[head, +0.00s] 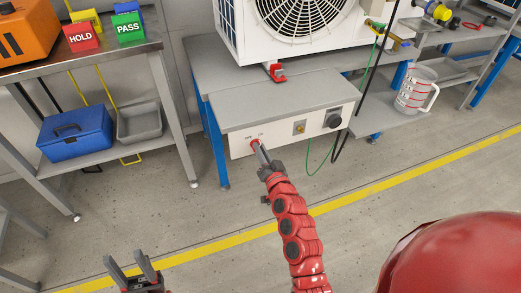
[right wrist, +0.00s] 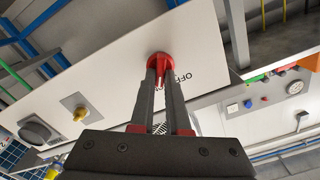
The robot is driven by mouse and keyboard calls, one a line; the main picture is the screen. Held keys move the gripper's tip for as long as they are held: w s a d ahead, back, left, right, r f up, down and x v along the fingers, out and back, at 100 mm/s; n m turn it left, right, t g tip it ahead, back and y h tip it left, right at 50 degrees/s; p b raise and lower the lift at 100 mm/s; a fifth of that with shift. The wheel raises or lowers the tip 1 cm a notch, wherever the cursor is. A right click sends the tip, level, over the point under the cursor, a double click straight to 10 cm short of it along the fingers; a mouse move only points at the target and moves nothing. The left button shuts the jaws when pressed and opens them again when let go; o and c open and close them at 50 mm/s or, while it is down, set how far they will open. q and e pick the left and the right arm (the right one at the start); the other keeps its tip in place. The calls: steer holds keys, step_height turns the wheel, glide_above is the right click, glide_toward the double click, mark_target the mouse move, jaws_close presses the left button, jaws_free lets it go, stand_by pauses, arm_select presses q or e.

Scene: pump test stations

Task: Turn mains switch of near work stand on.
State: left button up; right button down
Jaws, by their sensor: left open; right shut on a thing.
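The near work stand has a grey top (head: 280,104) and a white front panel (head: 285,133). The red mains switch (head: 254,142) sits at the panel's left end. It also shows in the right wrist view (right wrist: 158,60), with the word OFF printed beside it. My right gripper (head: 259,149) reaches the panel from the front and is shut on the switch; in the right wrist view its two fingers (right wrist: 165,77) clasp the red knob. The fingers partly hide the knob, so I cannot tell its setting. My left gripper (head: 138,267) is open and empty, low over the floor.
The panel also carries a brass fitting (head: 299,127) and a dark round knob (head: 334,119). A white fan unit (head: 345,45) stands behind. A side bench (head: 100,55) at left holds HOLD and PASS blocks. A measuring jug (head: 413,92) stands at right. The floor in front is clear.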

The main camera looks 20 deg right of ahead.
steer(key=c, duration=0.9)
jaws_free()
steer(key=s+p, duration=0.2)
steer(key=s, duration=1.5)
steer(key=shift+s+d+p, duration=0.2)
steer(key=shift+d+p, duration=0.1)
steer(key=shift+p, duration=0.1)
